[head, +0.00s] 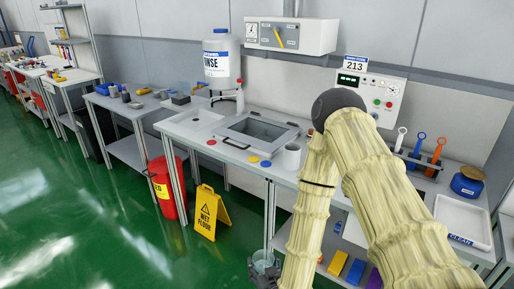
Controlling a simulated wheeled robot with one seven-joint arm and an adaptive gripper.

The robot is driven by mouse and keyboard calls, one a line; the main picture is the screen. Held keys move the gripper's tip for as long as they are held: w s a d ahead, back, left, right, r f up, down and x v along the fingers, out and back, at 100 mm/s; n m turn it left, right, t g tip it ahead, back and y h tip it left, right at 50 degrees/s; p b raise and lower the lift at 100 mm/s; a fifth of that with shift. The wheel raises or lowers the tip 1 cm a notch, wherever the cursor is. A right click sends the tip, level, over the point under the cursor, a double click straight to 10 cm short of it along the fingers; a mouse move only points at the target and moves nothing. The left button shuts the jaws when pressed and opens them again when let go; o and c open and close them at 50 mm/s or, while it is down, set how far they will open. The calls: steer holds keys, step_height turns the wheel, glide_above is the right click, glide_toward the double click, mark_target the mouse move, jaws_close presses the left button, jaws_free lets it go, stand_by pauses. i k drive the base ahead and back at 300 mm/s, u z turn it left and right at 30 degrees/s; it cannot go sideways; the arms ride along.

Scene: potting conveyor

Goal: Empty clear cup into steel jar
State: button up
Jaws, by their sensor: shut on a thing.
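My gripper (264,269) is low at the bottom edge of the head view, in front of the bench. It is shut on a small see-through cup (263,256), which appears roughly upright. The cup's contents are too small to make out. A light grey cylindrical jar (291,158) stands on the bench top, right of the sink hatch and left of my arm. It may be the steel jar; its inside cannot be seen clearly. The cup is well below and in front of this jar, apart from it.
The bench (205,143) holds a framed hatch (258,131), coloured discs and a large rinse bottle (220,62). A tool rack (424,160), blue jar (467,182) and white tray (462,218) are at right. A yellow wet-floor sign (208,212) and red bin (166,190) stand left.

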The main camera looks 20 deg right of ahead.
mark_target(291, 152)
steer(key=u, duration=1.5)
steer(key=i, duration=1.55)
steer(key=z, duration=2.8)
steer(key=i, duration=0.2)
steer(key=u, duration=0.1)
